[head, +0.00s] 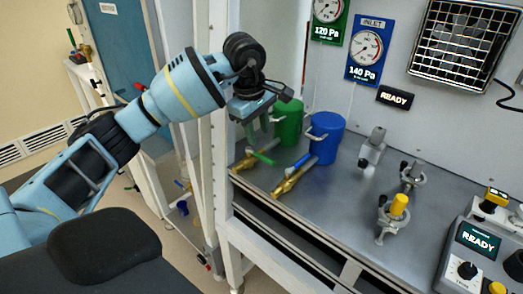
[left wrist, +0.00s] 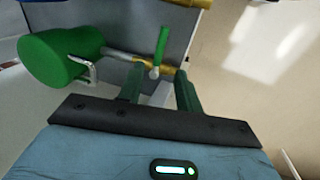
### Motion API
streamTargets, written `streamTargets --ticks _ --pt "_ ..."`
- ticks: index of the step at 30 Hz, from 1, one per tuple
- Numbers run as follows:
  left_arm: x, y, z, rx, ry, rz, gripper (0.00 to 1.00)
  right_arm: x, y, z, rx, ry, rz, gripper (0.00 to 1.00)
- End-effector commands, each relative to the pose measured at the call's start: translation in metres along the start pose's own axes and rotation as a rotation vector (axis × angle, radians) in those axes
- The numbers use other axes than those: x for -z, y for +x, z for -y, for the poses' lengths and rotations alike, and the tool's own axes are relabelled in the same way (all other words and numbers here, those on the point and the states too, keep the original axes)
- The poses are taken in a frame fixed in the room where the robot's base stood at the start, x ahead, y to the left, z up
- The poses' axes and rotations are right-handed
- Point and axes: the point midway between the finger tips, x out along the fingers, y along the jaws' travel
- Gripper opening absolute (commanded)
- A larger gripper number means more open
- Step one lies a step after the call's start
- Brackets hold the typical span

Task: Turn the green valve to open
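The green valve has a green lever handle (head: 262,157) on a brass pipe (head: 243,164) at the left end of the metal bench. The handle (left wrist: 162,45) lies crosswise to the pipe in both views. My left gripper (head: 261,125) is above the valve, pointing down. In the left wrist view its two green fingers (left wrist: 160,76) are apart with nothing held. The handle's near end shows between the fingertips, and most of the handle extends beyond them. I cannot tell whether either finger touches it. My right gripper is not in view.
A green canister (head: 289,122) stands just behind the valve. A blue canister (head: 326,138) and a blue-handled brass valve (head: 290,181) are to the right. A white upright post (head: 217,165) is close on the left. Clamps, one holding a yellow-capped piece (head: 398,206), stand further right.

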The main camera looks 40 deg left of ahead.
Motion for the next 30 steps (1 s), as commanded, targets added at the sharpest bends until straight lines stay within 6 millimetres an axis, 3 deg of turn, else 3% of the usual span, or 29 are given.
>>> streamTargets --ticks 8,21,30 --pt "0.000 0.012 0.001 0.004 -0.001 0.001 0.35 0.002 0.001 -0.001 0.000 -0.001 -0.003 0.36" --pt "-0.001 0.070 0.000 0.001 -0.001 0.004 0.35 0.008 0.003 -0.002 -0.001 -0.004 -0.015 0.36" --pt "-0.001 0.079 0.000 -0.001 0.000 0.003 0.35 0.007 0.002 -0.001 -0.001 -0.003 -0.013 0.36"
